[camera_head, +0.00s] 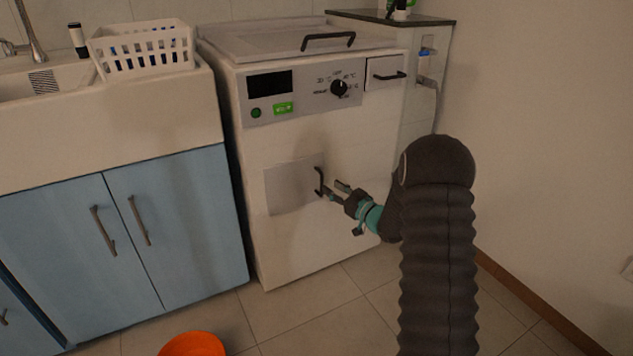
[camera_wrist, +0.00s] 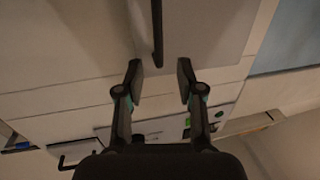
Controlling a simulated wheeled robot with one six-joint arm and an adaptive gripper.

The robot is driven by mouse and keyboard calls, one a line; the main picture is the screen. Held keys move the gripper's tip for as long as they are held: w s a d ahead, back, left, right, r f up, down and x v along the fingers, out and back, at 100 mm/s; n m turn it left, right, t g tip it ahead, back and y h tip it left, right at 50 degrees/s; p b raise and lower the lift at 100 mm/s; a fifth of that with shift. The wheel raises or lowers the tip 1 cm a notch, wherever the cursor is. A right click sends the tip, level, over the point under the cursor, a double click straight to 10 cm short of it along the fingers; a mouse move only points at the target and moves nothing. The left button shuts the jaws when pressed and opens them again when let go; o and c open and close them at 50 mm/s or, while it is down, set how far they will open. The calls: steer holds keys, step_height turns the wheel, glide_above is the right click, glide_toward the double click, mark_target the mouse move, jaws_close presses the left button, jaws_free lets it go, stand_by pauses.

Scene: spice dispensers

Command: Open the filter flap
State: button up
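The filter flap (camera_head: 288,190) is a grey square panel low on the front of the white washing machine. It looks flush with the front. Its dark, upright bar handle (camera_head: 319,181) is on its right edge. My gripper (camera_head: 335,190) is just right of the handle, with its fingers pointing at it. In the wrist view, my gripper (camera_wrist: 160,78) is open, with a clear gap between the fingertips. The handle (camera_wrist: 157,32) shows just beyond that gap, a little nearer the left finger, against the grey flap (camera_wrist: 205,30). I see no contact.
The washing machine (camera_head: 330,235) has a control panel (camera_head: 305,92) and a drawer (camera_head: 385,74) above. Blue cabinets (camera_head: 120,235) stand left, with a white basket (camera_head: 142,50) on the counter. An orange bowl-like object (camera_head: 192,345) is on the floor. A wall (camera_head: 560,180) is at right.

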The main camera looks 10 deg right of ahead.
mark_target(322, 181)
steer(key=shift+x, duration=3.05)
jaws_close()
